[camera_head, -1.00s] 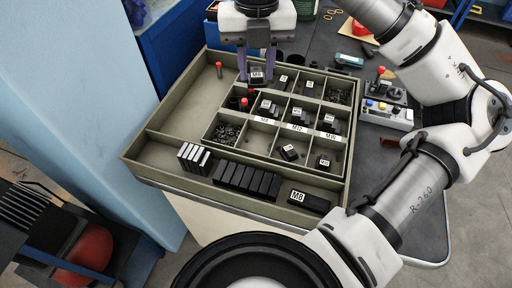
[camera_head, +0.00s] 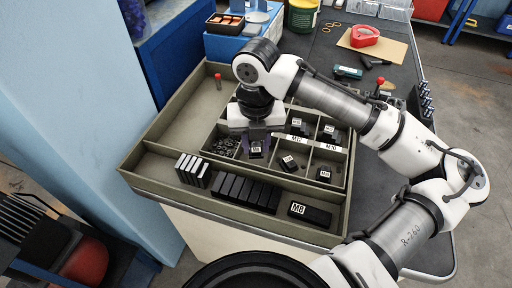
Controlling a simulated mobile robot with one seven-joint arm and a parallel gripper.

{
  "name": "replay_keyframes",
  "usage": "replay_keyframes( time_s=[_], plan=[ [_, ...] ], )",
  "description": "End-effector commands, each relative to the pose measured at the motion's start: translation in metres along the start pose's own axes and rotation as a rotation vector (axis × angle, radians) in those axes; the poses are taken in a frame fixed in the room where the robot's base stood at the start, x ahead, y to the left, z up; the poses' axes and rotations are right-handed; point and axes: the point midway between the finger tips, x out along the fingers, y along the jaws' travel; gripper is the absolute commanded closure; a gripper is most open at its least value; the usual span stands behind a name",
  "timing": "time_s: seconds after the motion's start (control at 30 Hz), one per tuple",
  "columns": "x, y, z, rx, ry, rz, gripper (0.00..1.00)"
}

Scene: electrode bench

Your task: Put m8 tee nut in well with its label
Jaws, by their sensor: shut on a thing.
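A small black tee nut with a white M8 label on top (camera_head: 256,149) is between the fingers of my gripper (camera_head: 257,145). My gripper is shut on it and points down over the front row of wells in the olive tray (camera_head: 180,209). The nut appears over or inside the front-row well just right of the well of loose screws. I cannot tell whether it touches the floor. The M12 label (camera_head: 297,137) and M16 label (camera_head: 331,148) show on the divider to the right. My gripper and arm hide the M8 divider label and most back wells.
Labelled nuts sit in the two wells to the right (camera_head: 290,162). Loose screws (camera_head: 224,147) fill the well to the left. White and black blocks (camera_head: 245,190) and a larger M8 block (camera_head: 309,213) line the front channel. A red-topped pin (camera_head: 218,81) stands at the back left.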

Motion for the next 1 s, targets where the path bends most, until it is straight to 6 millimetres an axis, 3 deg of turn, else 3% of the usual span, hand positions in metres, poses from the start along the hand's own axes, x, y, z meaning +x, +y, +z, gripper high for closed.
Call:
replay_keyframes(
  time_s=[0.13,0.57,0.6,0.63,1.0],
  plan=[
    [0.019,0.000,-0.001,0.000,0.001,0.000,0.95],
    [0.026,0.000,0.000,-0.001,-0.001,0.000,0.95],
    [0.024,0.000,0.000,-0.001,-0.001,-0.001,0.64],
    [0.024,0.000,0.000,-0.001,-0.001,-0.001,0.61],
    [0.018,0.000,0.000,0.000,-0.001,0.000,0.61]
  ],
)
